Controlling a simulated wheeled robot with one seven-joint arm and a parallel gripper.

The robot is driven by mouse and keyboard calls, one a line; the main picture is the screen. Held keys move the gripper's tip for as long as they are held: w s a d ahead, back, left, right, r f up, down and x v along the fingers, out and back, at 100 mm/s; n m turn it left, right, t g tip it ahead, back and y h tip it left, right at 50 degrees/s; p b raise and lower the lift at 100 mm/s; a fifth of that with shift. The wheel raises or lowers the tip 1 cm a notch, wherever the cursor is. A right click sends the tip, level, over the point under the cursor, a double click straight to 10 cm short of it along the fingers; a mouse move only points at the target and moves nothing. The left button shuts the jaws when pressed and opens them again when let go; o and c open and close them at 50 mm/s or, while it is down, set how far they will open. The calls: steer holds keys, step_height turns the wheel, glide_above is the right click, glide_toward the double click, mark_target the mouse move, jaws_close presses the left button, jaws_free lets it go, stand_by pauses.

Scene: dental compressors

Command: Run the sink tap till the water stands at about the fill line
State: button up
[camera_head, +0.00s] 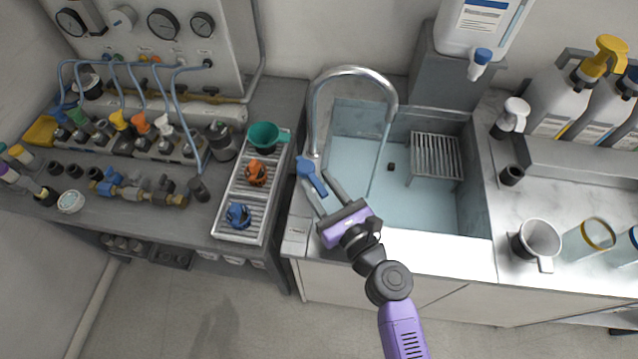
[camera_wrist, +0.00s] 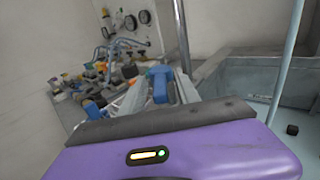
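The sink (camera_head: 480,190) is a pale blue basin set in the counter, with a chrome gooseneck tap (camera_head: 352,70) arching over it. A thin pale blue stream (camera_head: 380,158) falls from the spout into the basin; it also shows in the wrist view (camera_wrist: 285,70). The basin floor looks pale blue; I cannot make out the water's height or a fill line. The blue tap lever (camera_head: 312,177) is at the tap's base, also in the wrist view (camera_wrist: 159,84). My gripper (camera_head: 320,184) is open, its fingers apart around the lever's lower end; contact is unclear.
A grey rack (camera_head: 436,157) sits in the basin's right side, near a small dark piece (camera_head: 390,166). Left of the sink is a ribbed tray (camera_head: 262,190) with coloured parts. Bottles (camera_head: 560,100) and a metal cup (camera_head: 537,240) stand at right.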

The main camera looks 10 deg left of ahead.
steer(key=shift+s, duration=0.1)
steer(key=shift+b+v, duration=0.45)
steer(key=shift+v, duration=3.4)
stand_by(4.0)
